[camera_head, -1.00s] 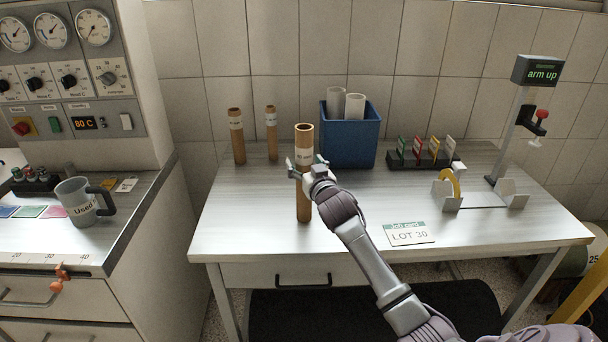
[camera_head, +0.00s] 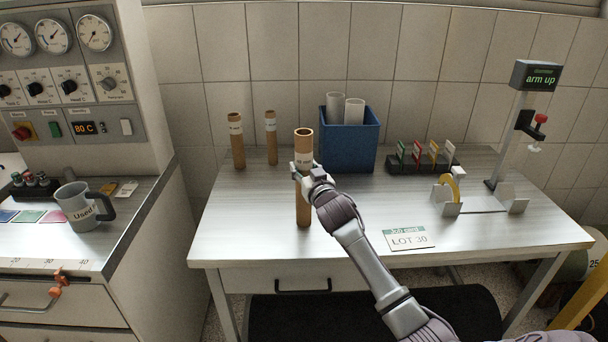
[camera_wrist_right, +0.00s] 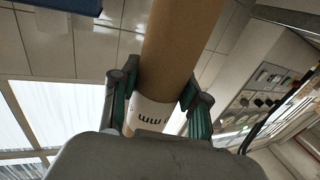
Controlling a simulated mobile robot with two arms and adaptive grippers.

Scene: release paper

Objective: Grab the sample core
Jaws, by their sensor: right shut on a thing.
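A brown cardboard core (camera_head: 303,205) with a white label stands upright near the front left of the metal table. My right gripper (camera_head: 303,172) is shut around it, just below the label as the head view shows it. In the right wrist view the core (camera_wrist_right: 182,40) passes between the two green-padded fingers (camera_wrist_right: 158,92), with part of its label showing. Two other labelled brown cores, a left one (camera_head: 237,145) and a slimmer right one (camera_head: 271,140), stand upright at the back left of the table. My left gripper is not in view.
A blue bin (camera_head: 348,145) with two pale tubes stands behind the held core. A rack of coloured cards (camera_head: 425,158), a LOT 30 card (camera_head: 408,238) and a stand with a yellow ring (camera_head: 449,190) are to the right. A grey mug (camera_head: 80,207) sits on the left counter.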

